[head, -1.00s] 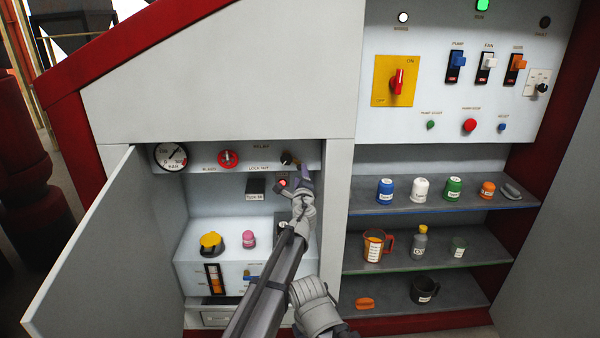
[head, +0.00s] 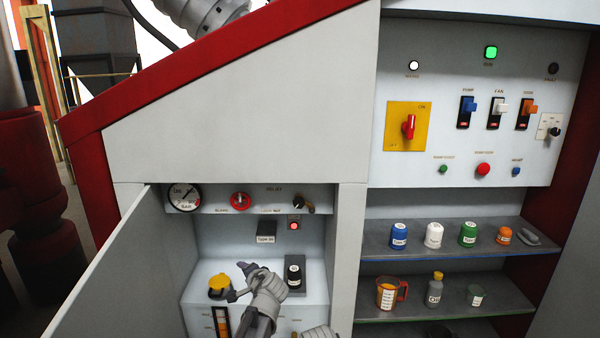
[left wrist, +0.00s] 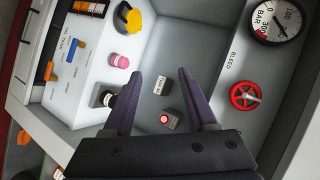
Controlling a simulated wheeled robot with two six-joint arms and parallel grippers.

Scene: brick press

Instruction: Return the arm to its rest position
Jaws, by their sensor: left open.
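My left gripper (head: 236,282) is inside the open cabinet bay in the head view, in front of the lower white box. Its jaws are open and empty, with bare space between the purple-grey fingers in the left wrist view (left wrist: 163,85). In the head view its fingertips appear close to the yellow knob (head: 221,285); I cannot tell the gap in depth. The left wrist view shows a pink cap (left wrist: 118,60) beyond the fingers, hidden in the head view. My right gripper is not in view.
The open door (head: 120,275) stands left of the bay. A gauge (head: 184,197), red valve (head: 240,201) and black knob (head: 301,202) line the bay's top. A black-capped container (head: 294,272) stands right of the gripper. Shelves (head: 380,262) with jars are at right.

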